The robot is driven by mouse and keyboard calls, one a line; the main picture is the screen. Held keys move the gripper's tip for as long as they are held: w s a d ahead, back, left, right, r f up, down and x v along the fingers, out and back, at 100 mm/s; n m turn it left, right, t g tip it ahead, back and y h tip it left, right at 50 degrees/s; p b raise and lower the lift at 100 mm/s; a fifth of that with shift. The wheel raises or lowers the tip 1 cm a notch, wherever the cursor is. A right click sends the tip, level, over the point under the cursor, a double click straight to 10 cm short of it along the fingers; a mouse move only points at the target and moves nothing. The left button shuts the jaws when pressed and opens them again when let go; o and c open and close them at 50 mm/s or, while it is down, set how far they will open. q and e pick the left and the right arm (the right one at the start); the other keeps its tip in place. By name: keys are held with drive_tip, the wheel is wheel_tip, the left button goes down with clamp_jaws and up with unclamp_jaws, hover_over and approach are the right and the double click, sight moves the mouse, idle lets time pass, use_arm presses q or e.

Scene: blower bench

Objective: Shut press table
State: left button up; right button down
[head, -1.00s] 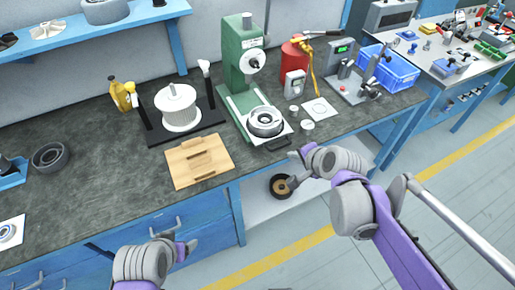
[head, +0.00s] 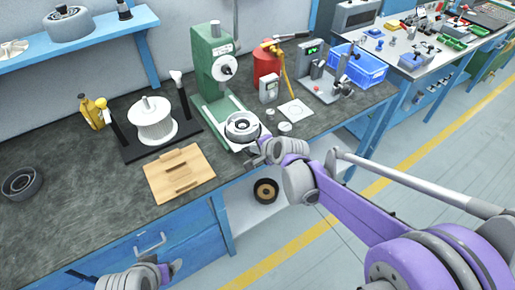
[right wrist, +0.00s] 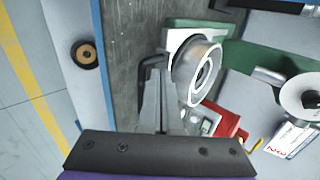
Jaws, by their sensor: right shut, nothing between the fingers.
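The green press (head: 212,62) stands on the bench. Its pale sliding table (head: 240,147) sits at the front of the base and carries a round metal housing (head: 242,126). In the right wrist view, the table's black handle (right wrist: 146,75) sticks out beside the housing (right wrist: 196,70). My right gripper (head: 254,153) is shut and empty at the table's front. In the right wrist view its fingertips (right wrist: 161,90) lie close to the handle; I cannot tell whether they touch. My left gripper (head: 176,268) is low at the front left, apart from the press; its opening is unclear.
A wooden board (head: 180,174) and a white spool (head: 152,120) on a dark stand lie left of the press. A red canister (head: 266,60), a grey meter (head: 269,90) and a blue crate (head: 358,66) stand right. A dark ring (head: 265,191) lies on the lower shelf.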

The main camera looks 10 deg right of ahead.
sight(231, 122)
drive_tip(key=w+a, duration=0.1)
drive_tip(key=w, duration=0.3)
drive_tip(key=w+a, duration=0.2)
drive_tip(key=w, duration=0.2)
drive_tip(key=w+a, duration=0.1)
drive_tip(key=w, duration=0.4)
drive_tip(key=shift+w+a, duration=0.1)
drive_tip(key=shift+a, duration=0.3)
drive_tip(key=shift+r, duration=0.1)
